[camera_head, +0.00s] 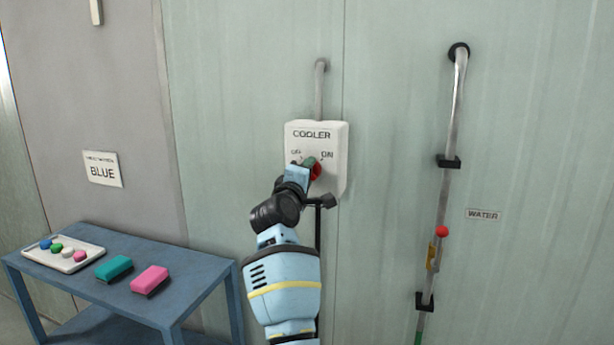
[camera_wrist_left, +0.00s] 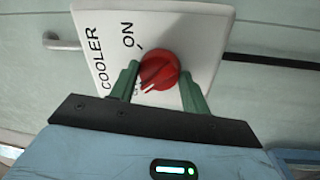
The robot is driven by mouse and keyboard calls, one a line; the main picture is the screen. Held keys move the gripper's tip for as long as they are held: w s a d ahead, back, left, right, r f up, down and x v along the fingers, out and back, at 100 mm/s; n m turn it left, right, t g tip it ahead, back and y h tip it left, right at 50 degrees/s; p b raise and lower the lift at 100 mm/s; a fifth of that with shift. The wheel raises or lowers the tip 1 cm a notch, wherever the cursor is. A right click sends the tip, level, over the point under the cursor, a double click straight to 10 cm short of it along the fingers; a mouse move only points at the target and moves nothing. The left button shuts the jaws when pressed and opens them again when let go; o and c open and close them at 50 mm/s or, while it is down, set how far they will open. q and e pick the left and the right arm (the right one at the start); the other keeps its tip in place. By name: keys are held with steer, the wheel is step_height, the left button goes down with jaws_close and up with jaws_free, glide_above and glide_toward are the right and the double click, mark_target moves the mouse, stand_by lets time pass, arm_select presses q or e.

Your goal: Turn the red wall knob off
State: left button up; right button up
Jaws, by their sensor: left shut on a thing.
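The red knob (camera_head: 316,171) is on the white COOLER box (camera_head: 335,142) on the wall, between OFF and ON labels. The knob (camera_wrist_left: 160,70) also shows in the left wrist view, where the box appears turned sideways. My left gripper (camera_head: 310,166) reaches up to the box from below. In the left wrist view, the green fingers of my left gripper (camera_wrist_left: 158,75) are shut on the knob, one on each side. A white mark on the knob points to the lower left, towards partly hidden letters, away from ON. My right gripper is not in view.
A blue table (camera_head: 200,257) at the lower left holds a white tray (camera_head: 35,254) with several coloured pieces, a teal block (camera_head: 114,267) and a pink block (camera_head: 150,279). A WATER pipe (camera_head: 453,110) with a red-topped valve runs down the wall at the right.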

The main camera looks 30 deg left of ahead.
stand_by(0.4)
arm_select(q)
steer(key=o, duration=1)
steer(key=shift+s+f, duration=0.1)
